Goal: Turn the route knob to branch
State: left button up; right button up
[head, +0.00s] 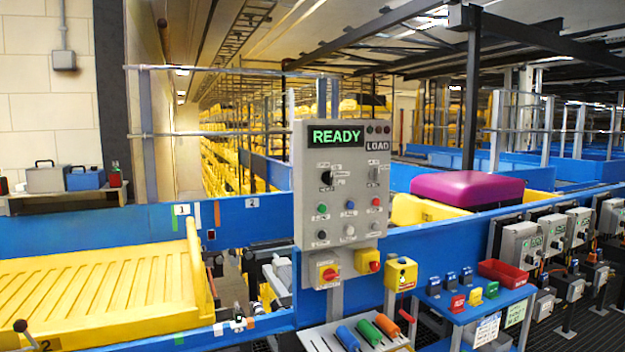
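A grey control panel (343,190) stands upright on a post in the middle of the head view. Its green display (336,137) reads READY, and a smaller sign beside it reads LOAD. A black rotary knob (327,177) sits at the panel's upper left, with small labels around it. The labels are too small to read, so I cannot tell which position it points to or confirm that it is the route knob. A second selector (374,173) sits to its right. Neither of my grippers is in view.
Several coloured push buttons (350,205) lie below the knob. A yellow ribbed tray (100,295) lies on the left; a purple case (468,188) sits behind right. Screwdriver-like handles (370,332) lie in front.

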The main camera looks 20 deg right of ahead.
aim_at(327, 177)
jog(key=z, duration=0.15)
jog(key=i, duration=0.9)
